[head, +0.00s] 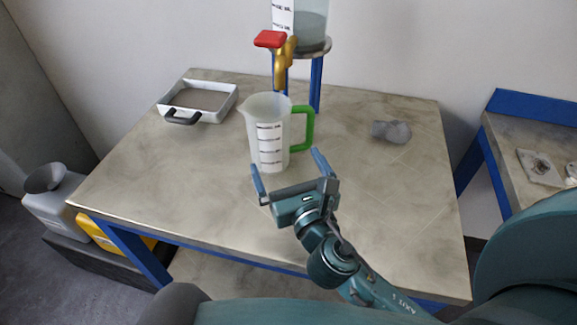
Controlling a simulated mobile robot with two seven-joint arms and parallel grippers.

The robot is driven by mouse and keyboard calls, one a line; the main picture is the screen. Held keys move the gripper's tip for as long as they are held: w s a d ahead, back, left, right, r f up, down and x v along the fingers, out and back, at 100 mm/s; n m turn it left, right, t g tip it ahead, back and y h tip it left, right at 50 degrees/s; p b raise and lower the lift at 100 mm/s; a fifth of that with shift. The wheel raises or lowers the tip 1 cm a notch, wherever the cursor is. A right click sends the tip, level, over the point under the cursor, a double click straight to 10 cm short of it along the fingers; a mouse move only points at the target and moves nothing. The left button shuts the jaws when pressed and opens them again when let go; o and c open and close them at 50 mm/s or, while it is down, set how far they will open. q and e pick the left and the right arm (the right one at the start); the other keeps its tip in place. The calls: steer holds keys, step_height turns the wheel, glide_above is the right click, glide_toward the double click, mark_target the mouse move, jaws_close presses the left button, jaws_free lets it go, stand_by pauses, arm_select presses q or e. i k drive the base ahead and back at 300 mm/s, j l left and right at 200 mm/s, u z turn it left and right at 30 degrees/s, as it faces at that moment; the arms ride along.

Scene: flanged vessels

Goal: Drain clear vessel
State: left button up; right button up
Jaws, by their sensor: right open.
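The clear vessel (312,22) stands on a blue-legged stand at the back of the table, partly cut off by the top edge, with greyish contents. A brass tap (284,62) with a red handle (269,39) hangs at its lower left. A translucent measuring jug (267,133) with a green handle (309,130) stands upright on the table below and in front of the tap. My right gripper (286,170) is open, its fingers pointing at the jug from the front; whether they touch it I cannot tell. My left gripper is not in view.
A white tray (230,105) with a black handle sits at the back left of the table (390,220). A grey object (391,131) lies at the right. A container with a funnel (45,178) and a yellow one (100,234) stand left of the table. The table's front right is clear.

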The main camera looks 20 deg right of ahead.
mark_target(272, 38)
steer(key=k, duration=1)
